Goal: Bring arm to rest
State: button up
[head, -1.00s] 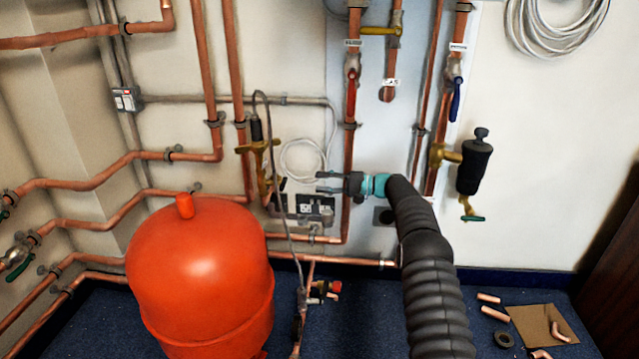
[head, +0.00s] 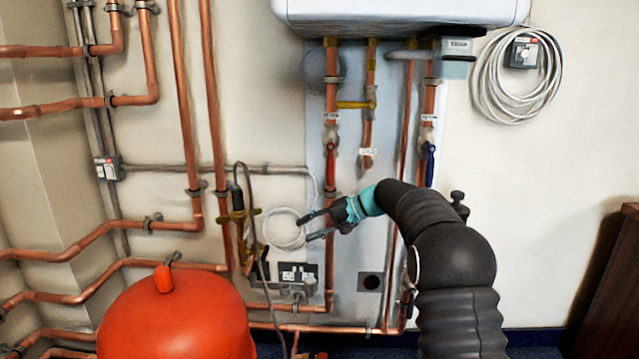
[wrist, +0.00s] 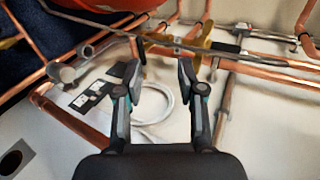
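My gripper (head: 318,226) is in front of the wall's copper pipes in the head view, pointing left. Its two fingers are apart with nothing between them. In the wrist view my gripper (wrist: 163,72) also shows spread fingers, with a white cable coil (wrist: 152,105) and wall behind the gap. My dark, ribbed arm rises from the lower right of the head view and bends left to the gripper.
A red tank (head: 178,318) stands at the lower left. A brass valve (head: 238,222) with a cable is left of the gripper. A red-handled valve (head: 331,160) and a blue-handled valve (head: 430,165) hang under a white boiler (head: 400,12). Bare wall (head: 540,190) lies to the right.

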jog(key=s+d+r+h, duration=0.2)
jog(key=s+d, duration=0.1)
jog(key=s, duration=0.5)
jog(key=s+d+r+t+h+p, duration=0.1)
jog(key=s+d+r+h, duration=0.15)
jog(key=s, duration=0.55)
jog(key=s+d+r+h, duration=0.2)
jog(key=s+r, duration=0.1)
jog(key=s, duration=0.5)
jog(key=s+d+f+t+h, duration=0.1)
jog(key=s+d+f+h, duration=0.1)
jog(key=s, duration=0.5)
jog(key=s+d+f+n+t+h, duration=0.1)
jog(key=s+d+f+h, duration=0.1)
jog(key=s+d, duration=0.3)
jog(key=s+d+f+t+h+p, duration=0.1)
jog(key=s+d+f+h, duration=0.1)
jog(key=s, duration=0.8)
jog(key=shift+s+d+f+n, duration=0.2)
jog(key=shift+d+f+n, duration=0.1)
jog(key=shift+d+f, duration=0.45)
jog(key=shift+r, duration=0.1)
